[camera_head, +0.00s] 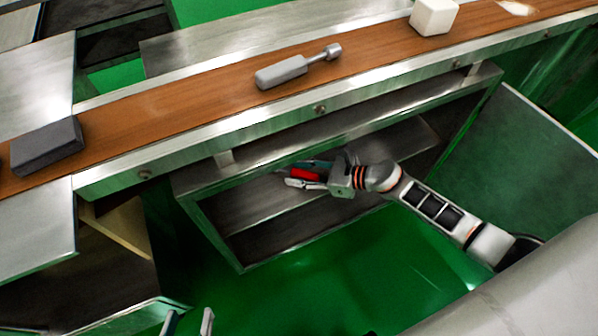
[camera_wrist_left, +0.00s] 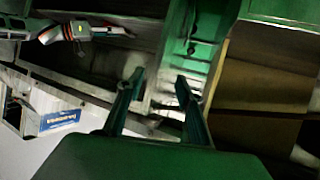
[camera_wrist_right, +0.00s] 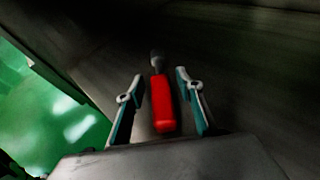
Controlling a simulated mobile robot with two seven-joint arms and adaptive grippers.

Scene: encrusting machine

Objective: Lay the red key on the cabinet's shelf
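The red key (camera_head: 306,174) has a red handle and a grey metal shank. In the right wrist view the key (camera_wrist_right: 162,104) lies between the two fingers, with a gap on each side, and appears to rest on the grey surface below. The cabinet's shelf (camera_head: 250,204) is grey metal inside the open cabinet under the counter. My right gripper (camera_head: 300,176) reaches into the cabinet and is open around the key. My left gripper (camera_head: 188,322) is open and empty at the bottom edge, low over the green floor; its fingers (camera_wrist_left: 157,95) stand apart in its wrist view.
On the wooden counter strip (camera_head: 215,85) above the cabinet lie a grey-handled tool (camera_head: 285,72), a dark block (camera_head: 46,146) and a white block (camera_head: 433,16). An open cabinet door (camera_head: 515,150) stands at the right. The green floor (camera_head: 330,270) in front is clear.

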